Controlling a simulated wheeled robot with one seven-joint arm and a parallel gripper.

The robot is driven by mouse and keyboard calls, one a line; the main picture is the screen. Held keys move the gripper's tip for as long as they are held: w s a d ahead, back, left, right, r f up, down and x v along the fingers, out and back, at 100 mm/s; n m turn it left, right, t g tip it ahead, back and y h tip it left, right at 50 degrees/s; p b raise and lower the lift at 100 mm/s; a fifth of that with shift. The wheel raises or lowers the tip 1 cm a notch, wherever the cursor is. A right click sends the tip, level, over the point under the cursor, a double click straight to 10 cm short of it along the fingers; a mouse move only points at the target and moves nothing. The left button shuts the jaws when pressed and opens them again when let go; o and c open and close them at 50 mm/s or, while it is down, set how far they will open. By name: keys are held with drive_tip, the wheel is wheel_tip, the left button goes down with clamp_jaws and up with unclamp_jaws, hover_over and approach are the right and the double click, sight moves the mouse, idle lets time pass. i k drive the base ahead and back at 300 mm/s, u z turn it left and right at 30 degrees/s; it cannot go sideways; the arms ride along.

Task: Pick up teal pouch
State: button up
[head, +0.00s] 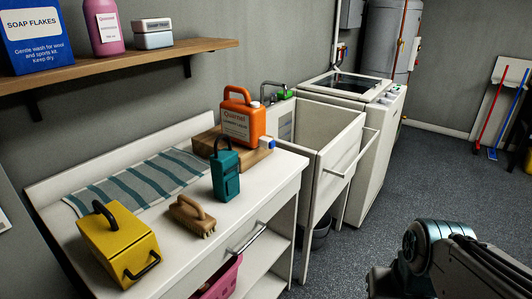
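The teal pouch (226,177) stands upright on the white counter, near its front right edge. It is a boxy teal case with a front pocket and a dark loop handle on top. It stands just in front of a wooden board (246,160) and partly hides it. Part of my arm shows at the lower right, well away from the counter. My gripper is not in view.
On the counter (176,231) are a scrubbing brush (192,216), a yellow handled box (119,245), a striped towel (140,181) and an orange jug (243,120) on the board. A shelf (130,60) hangs above. A sink (318,135) stands to the right.

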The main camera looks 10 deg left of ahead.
sight(224, 164)
drive_tip(key=u, duration=0.25)
drive_tip(key=i, duration=0.8)
drive_tip(key=u, duration=0.55)
